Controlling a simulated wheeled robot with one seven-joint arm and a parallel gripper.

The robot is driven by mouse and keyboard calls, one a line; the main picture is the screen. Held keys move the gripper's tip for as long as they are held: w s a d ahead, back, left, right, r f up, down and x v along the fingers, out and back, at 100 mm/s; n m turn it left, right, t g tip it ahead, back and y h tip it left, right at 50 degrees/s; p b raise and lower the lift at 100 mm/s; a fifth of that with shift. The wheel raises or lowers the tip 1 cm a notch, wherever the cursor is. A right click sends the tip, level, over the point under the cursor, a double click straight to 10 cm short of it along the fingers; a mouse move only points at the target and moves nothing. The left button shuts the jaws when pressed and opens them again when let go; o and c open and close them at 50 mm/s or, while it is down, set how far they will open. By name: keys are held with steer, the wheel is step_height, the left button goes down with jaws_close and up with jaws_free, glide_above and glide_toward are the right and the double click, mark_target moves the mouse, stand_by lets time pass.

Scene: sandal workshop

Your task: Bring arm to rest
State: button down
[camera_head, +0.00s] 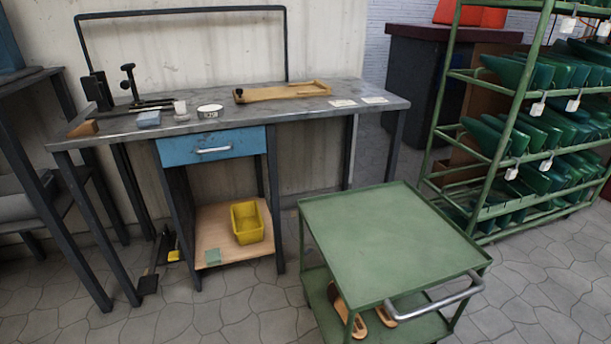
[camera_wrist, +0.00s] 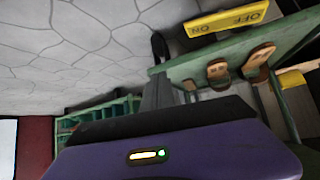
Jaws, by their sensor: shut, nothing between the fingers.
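My gripper (camera_wrist: 158,92) shows in the wrist view as grey fingers beyond a dark edge and a purple housing with a small lit indicator. The fingers are together with nothing between them. They are over open space, apart from the green cart (camera_wrist: 225,58). My arm and gripper do not show in the head view. There the green cart (camera_head: 390,240) stands at the front right, its top bare. Sandals (camera_head: 345,310) lie on its lower shelf, and they also show in the wrist view (camera_wrist: 217,70).
A grey workbench (camera_head: 290,108) with a blue drawer (camera_head: 212,147) stands at the back. It carries a wooden board (camera_head: 283,91) and small items. A yellow bin (camera_head: 247,222) sits on its lower shelf. Tiled floor is clear in front.

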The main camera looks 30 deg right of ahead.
steer(key=s+a+r+n+t+h, duration=0.15)
steer(key=a+r+t, duration=0.55)
steer(key=a+r, duration=1.85)
steer(key=s+a+r+n+y, duration=0.3)
steer(key=s+a, duration=0.1)
steer(key=a, duration=0.3)
steer(key=s+a+r+n+y, duration=0.2)
steer(key=s+a+r+y, duration=0.15)
steer(key=a, duration=0.25)
step_height(320, 180, up, 35)
steer(key=p, duration=3.5)
steer(key=shift+w+p, duration=0.3)
steer(key=shift+p, duration=0.1)
steer(key=shift+d+f, duration=0.1)
steer(key=shift+d, duration=0.05)
